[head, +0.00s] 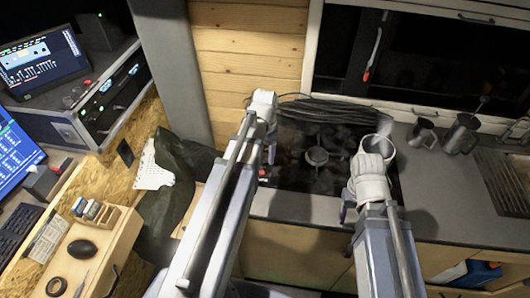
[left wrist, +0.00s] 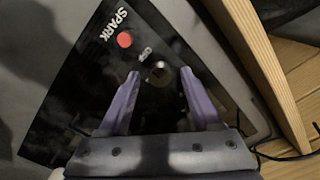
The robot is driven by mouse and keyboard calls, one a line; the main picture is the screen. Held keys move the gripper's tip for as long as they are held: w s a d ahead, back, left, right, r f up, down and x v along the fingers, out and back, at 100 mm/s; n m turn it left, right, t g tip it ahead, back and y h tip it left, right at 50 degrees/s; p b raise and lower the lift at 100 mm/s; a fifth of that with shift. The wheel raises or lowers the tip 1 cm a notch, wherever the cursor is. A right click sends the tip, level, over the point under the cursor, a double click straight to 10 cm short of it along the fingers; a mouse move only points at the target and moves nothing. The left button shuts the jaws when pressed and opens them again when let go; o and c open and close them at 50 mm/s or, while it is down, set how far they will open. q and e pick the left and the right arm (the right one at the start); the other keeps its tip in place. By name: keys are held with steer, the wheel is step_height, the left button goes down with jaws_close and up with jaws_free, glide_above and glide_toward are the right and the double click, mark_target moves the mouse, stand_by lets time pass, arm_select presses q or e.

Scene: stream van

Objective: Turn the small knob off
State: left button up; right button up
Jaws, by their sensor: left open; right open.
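The small knob (left wrist: 160,74) shows in the left wrist view as a small round metallic piece on a dark panel (left wrist: 80,110). A short white label is beside it, too small to read surely. A red button (left wrist: 124,40) marked SPARK is on the same panel. My left gripper (left wrist: 160,73) is open, with its two purple fingers on either side of the knob; I cannot tell whether they touch it. In the head view my left arm hides the knob. My right gripper (head: 345,212) is open and empty in front of the counter edge, mostly hidden by its wrist.
A gas stove (head: 316,157) with burner grates lies behind the grippers. Metal jugs (head: 424,134) stand on the counter to the right. A dark cloth (head: 180,175) hangs left of the left arm. A wooden edge (left wrist: 265,70) runs close to the left gripper.

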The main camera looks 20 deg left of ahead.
mark_target(265, 155)
arm_select(q)
steer(key=shift+r+p, duration=3.3)
steer(key=shift+r, duration=0.25)
arm_select(e)
step_height(265, 155, up, 7)
steer(key=shift+r, duration=0.15)
